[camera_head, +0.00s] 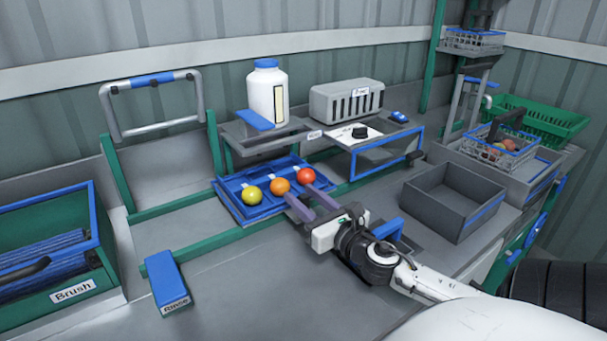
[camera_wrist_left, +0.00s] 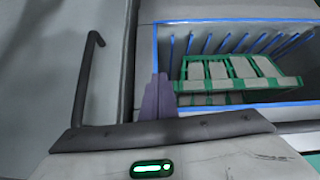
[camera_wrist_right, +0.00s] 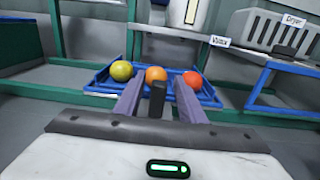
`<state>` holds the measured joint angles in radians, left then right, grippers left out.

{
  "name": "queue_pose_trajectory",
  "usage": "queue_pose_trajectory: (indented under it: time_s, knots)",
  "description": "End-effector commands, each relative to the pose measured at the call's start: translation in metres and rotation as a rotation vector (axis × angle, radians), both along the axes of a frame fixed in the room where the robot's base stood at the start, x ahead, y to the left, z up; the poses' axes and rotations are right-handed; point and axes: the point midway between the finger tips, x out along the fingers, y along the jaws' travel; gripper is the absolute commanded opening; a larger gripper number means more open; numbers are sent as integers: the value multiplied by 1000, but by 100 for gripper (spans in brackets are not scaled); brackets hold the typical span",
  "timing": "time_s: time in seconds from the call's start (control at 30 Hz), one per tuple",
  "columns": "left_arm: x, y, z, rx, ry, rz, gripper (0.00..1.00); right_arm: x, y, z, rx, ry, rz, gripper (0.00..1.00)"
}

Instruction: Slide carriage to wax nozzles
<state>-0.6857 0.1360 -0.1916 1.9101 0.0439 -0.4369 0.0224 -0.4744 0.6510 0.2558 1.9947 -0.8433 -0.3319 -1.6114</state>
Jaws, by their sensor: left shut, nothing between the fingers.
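In the right wrist view a dark upright post (camera_wrist_right: 157,98) stands between the fingers, with gaps on both sides. The shelf bears a white bottle (camera_head: 267,95); the nozzles themselves I cannot make out. My left gripper (camera_wrist_left: 157,85) shows only in its wrist view, shut and empty.
A green Brush box (camera_head: 72,292) is at left, a blue Rinse block (camera_head: 166,280) at front. A grey Dryer unit (camera_head: 346,101) stands right of the bottle. An empty grey bin (camera_head: 455,202) is at right. A blue-rimmed box (camera_wrist_left: 228,108) lies before my left gripper.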

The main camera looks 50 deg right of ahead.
Motion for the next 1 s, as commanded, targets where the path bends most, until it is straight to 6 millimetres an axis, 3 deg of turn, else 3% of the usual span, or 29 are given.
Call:
queue_pose_trajectory:
  time_s: [0.37,0.8,1.0]
  knots:
    - [-1,0,-1,0,1,1,0,-6,3,-2,3,1,2,36]
    - [-1,0,-13,0,1,1,0,-79,21,-2,3,2,-1,36]
    - [-1,0,-17,2,5,0,0,-97,27,-1,1,1,0,36]
